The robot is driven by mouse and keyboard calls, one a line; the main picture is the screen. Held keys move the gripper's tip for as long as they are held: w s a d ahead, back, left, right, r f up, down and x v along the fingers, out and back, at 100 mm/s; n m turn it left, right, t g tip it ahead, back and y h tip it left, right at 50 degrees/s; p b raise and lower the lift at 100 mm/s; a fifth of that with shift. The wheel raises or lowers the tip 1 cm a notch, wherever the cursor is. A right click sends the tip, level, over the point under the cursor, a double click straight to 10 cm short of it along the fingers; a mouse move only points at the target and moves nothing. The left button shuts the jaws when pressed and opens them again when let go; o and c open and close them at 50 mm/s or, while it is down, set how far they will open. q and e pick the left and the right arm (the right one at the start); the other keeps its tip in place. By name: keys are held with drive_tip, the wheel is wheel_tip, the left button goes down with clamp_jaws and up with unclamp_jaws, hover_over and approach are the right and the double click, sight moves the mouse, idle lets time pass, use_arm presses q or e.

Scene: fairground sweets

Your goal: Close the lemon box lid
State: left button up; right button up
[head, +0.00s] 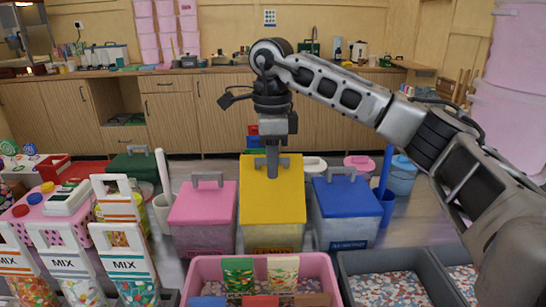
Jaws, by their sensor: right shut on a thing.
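The lemon box (272,238) stands in the middle, between a pink-lidded and a blue-lidded box. Its yellow lid (272,205) reaches higher in the picture at its far edge than the neighbouring lids, so it looks tilted up at the back. Its near edge lies along the box front. My right gripper (272,160) points down from above and is shut on the grey lid handle (283,161) near the lid's far edge. The fingers partly hide the handle. Any gap under the lid is hidden. My left gripper is not in view.
The pink-lidded box (202,204) and the blue-lidded box (346,198) stand close on either side. A pink tray (207,268) with sweet packets is in front, beside a grey bin (347,264). MIX containers (125,265) crowd the left. A wooden counter (190,72) runs behind.

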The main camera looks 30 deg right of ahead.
drive_tip(key=shift+w+d+f+p, duration=0.2)
drive_tip(key=shift+w+d+f, duration=0.15)
drive_tip(key=shift+w, duration=0.15)
drive_tip(key=shift+w+d+f+p, duration=0.15)
drive_tip(key=shift+w+d+f, duration=0.15)
drive_tip(key=shift+w, duration=0.15)
drive_tip(key=shift+w+d+f, duration=0.3)
drive_tip(key=shift+w+f, duration=0.15)
drive_tip(key=shift+f, duration=0.2)
drive_tip(key=shift+w+d+f, duration=0.3)
drive_tip(key=shift+w+f, duration=0.15)
drive_tip(key=shift+f, duration=0.15)
drive_tip(key=shift+w+d+f, duration=0.15)
drive_tip(key=shift+w+f, duration=0.1)
drive_tip(key=shift+f, duration=0.25)
drive_tip(key=shift+w+d+f, duration=0.15)
drive_tip(key=shift+w+f, duration=0.05)
drive_tip(key=shift+f, duration=0.35)
drive_tip(key=shift+w+d+f, duration=0.15)
drive_tip(key=shift+w+f, duration=0.1)
drive_tip(key=shift+f, duration=0.25)
drive_tip(key=shift+c, duration=0.2)
drive_tip(key=o, duration=0.5)
drive_tip(key=shift+w+d+f, duration=0.35)
drive_tip(key=shift+w+f, duration=0.15)
drive_tip(key=shift+f, duration=0.05)
drive_tip(key=shift+o, duration=0.9)
drive_tip(key=shift+a+r, duration=0.1)
drive_tip(key=shift+s+a, duration=0.1)
